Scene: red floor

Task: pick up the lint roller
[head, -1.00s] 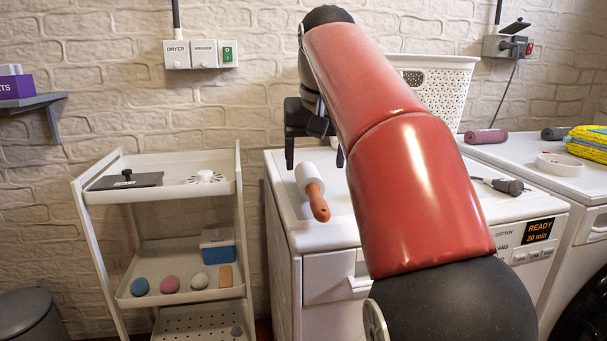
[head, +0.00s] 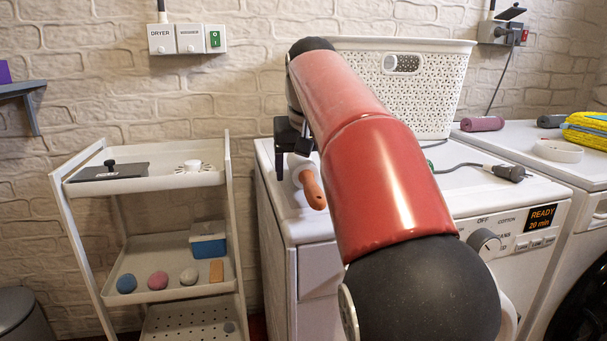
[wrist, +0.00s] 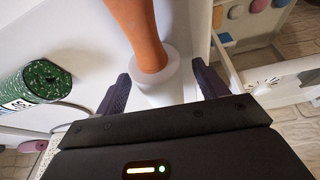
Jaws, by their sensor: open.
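The lint roller, a white roller with an orange handle (head: 311,188), lies on top of the white machine, near its left edge. Its handle points toward the front. My gripper (head: 296,163) is open at the roller's white end, which it and my arm partly hide in the head view. In the wrist view the fingers of my gripper (wrist: 162,82) stand on either side of the lint roller's white part (wrist: 158,88), apart from it. The handle runs to the top of that view.
A green speckled cylinder (wrist: 45,82) lies beside the roller in the wrist view. A white basket (head: 440,95) stands behind my arm. A cord with a dark plug (head: 505,172) lies to the right. A shelf cart (head: 150,180) stands left of the machine.

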